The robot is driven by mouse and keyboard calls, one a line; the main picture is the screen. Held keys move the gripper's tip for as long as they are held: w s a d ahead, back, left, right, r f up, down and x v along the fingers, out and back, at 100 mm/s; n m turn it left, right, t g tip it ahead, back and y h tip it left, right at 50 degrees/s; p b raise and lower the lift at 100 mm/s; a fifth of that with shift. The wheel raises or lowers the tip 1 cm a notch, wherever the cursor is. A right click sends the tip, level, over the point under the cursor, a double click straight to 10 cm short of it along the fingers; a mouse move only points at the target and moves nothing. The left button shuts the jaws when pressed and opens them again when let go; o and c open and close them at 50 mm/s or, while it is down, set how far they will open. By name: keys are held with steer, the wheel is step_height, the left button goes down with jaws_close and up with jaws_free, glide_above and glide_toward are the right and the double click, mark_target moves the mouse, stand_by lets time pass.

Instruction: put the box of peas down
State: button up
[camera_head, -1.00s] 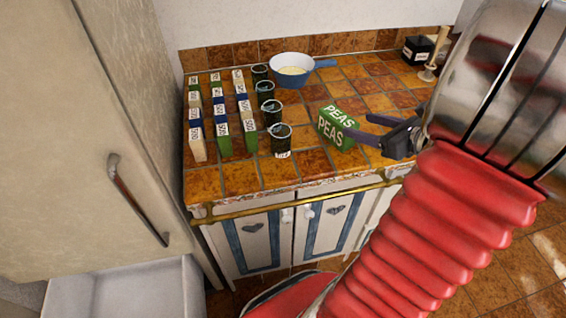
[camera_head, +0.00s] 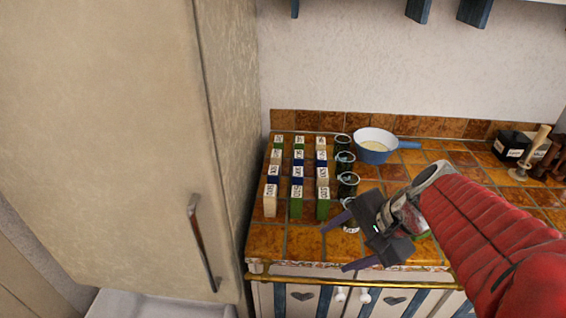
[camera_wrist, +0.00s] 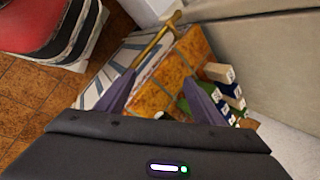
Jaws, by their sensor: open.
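The box of peas is mostly hidden behind my gripper in the head view. Only a green and pale sliver (camera_head: 421,235), which looks like part of it, shows below my wrist on the tiled counter. My gripper (camera_head: 343,245) is open, with nothing seen between its fingers. It is over the front of the counter, its fingers pointing left. In the wrist view my open gripper (camera_wrist: 158,78) points at the counter's front edge and bare tiles. The box cannot be made out there.
Rows of small labelled blocks (camera_head: 297,198) and several dark jars (camera_head: 348,184) stand left of the blue pan (camera_head: 374,150). A brass rail (camera_head: 330,282) runs along the counter's front. The fridge (camera_head: 130,130) is at left. Front-left tiles are clear.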

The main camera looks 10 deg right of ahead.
steer(key=s+a+r+n+t+h, duration=0.1)
steer(key=s+a+r+n+h, duration=0.3)
steer(key=n, duration=0.9)
steer(key=shift+s+a+r, duration=0.25)
steer(key=shift+s+a, duration=0.05)
steer(key=shift+a, duration=0.35)
steer(key=shift+c, duration=0.6)
